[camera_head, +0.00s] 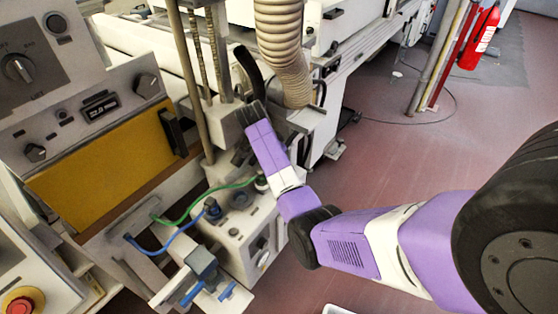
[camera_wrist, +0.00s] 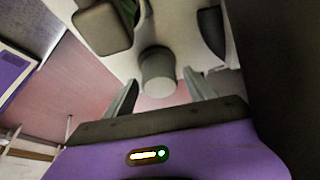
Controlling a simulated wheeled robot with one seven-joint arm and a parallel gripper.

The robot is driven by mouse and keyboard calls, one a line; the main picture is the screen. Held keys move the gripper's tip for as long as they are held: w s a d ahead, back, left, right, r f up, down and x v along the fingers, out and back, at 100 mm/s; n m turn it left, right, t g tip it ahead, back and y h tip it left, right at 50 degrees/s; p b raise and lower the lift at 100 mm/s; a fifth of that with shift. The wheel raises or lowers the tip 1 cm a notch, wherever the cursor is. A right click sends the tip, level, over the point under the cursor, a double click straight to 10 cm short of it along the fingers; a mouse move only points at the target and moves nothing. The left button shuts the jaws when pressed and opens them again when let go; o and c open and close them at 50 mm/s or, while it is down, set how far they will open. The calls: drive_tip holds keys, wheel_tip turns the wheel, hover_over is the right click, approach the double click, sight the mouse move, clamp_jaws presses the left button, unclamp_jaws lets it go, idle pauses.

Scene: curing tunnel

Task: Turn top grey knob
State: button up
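My gripper (camera_wrist: 160,95) is open, with one finger on each side of the knob's near end. I see gaps between fingers and knob; contact is not visible. In the head view my gripper (camera_head: 243,152) is by the upper part of the white control box (camera_head: 228,248), partly hidden by its own purple body. I cannot make out the knob between the fingers there.
A dark square block (camera_wrist: 103,27) and a black part (camera_wrist: 211,32) flank the knob. Green (camera_head: 205,199) and blue (camera_head: 165,248) cables run to the box's left. A beige hose (camera_head: 283,50) hangs behind my gripper. Open floor (camera_head: 400,150) lies right.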

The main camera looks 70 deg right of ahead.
drive_tip(key=v, duration=0.7)
drive_tip(key=shift+r+b, duration=0.35)
drive_tip(key=shift+b, duration=0.05)
drive_tip(key=shift+a, duration=0.1)
idle(0.3)
